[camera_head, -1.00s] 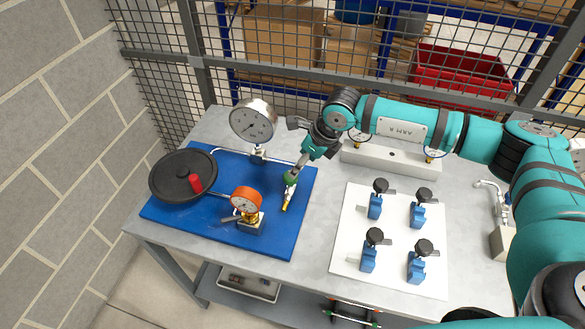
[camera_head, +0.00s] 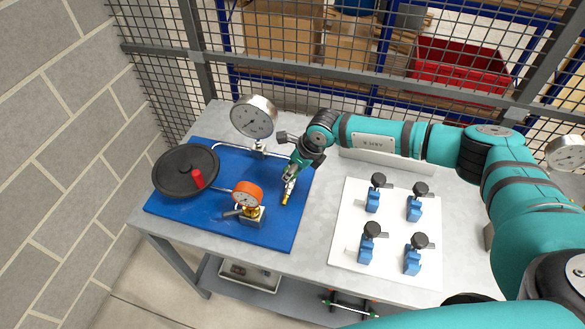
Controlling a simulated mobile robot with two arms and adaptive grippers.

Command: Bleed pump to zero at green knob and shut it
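The pump rig sits on a blue board (camera_head: 220,219) on the table. The needles are too small to read. The green knob is at the brass fitting (camera_head: 286,198) on the board's right side, now largely hidden by my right gripper. My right gripper (camera_head: 290,178) points down at the knob, its fingers too small and overlapped to judge. My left gripper is not in view.
A white plate (camera_head: 388,235) with several blue valves (camera_head: 368,245) lies to the right. A mesh fence (camera_head: 158,68) closes off the back, and a block wall stands left.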

